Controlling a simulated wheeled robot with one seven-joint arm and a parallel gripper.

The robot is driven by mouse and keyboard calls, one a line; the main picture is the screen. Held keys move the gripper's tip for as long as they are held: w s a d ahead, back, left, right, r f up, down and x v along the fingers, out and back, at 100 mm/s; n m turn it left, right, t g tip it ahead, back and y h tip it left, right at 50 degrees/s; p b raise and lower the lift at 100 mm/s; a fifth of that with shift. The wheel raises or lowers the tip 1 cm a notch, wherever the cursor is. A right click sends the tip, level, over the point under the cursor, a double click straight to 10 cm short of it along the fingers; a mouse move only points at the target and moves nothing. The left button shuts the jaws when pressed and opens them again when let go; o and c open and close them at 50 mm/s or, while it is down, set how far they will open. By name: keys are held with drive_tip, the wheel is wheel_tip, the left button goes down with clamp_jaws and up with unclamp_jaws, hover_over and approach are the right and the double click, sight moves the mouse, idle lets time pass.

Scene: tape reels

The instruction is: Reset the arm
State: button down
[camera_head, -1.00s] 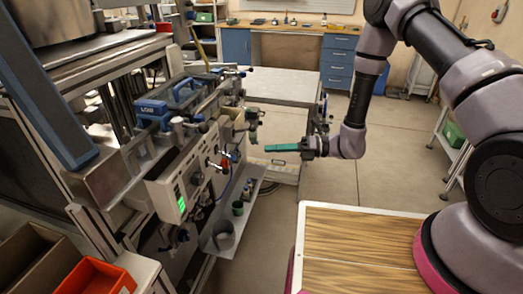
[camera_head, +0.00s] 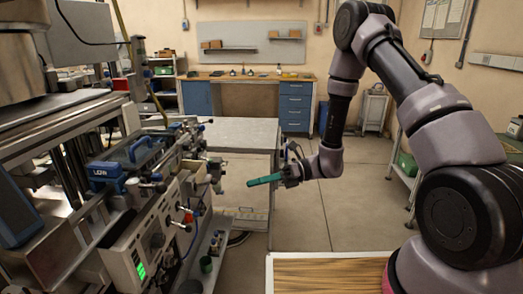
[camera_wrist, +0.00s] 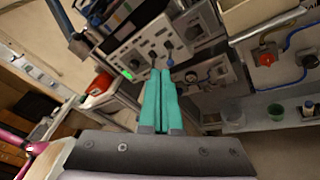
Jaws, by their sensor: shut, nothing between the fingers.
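My gripper (camera_head: 264,180) has teal fingers that point left in the head view, in the open space to the right of the machine. The fingers lie close together with nothing between them. In the wrist view the shut fingers (camera_wrist: 161,92) point up toward the machine's control panel (camera_wrist: 150,45). My arm arches over the right side of the head view and comes down to the wrist. No tape reel can be made out for sure in these frames.
The machine with a green-lit panel (camera_head: 138,262) fills the left side. A grey table (camera_head: 240,133) stands behind my gripper. A bench with blue drawers (camera_head: 295,105) is at the back wall. A shelf (camera_head: 409,165) stands at right. The floor between is clear.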

drive_tip(key=s+d+r+n+t+h, duration=0.3)
drive_tip(key=d+r+n, duration=0.3)
drive_tip(key=d+r, duration=0.3)
drive_tip(key=s+d+r+n+t+h, duration=0.4)
drive_tip(key=d+r, duration=0.5)
drive_tip(key=r, duration=0.3)
drive_tip(key=s+d+r+n+t+h, duration=0.3)
drive_tip(key=d+r+n+t+h, duration=0.1)
drive_tip(key=d+r+n+h, duration=0.3)
wheel_tip(320, 180, up, 4)
drive_tip(key=shift+s+d+r+n+t, duration=0.1)
drive_tip(key=shift+s+d+n+t, duration=0.3)
drive_tip(key=shift+d+n, duration=0.85)
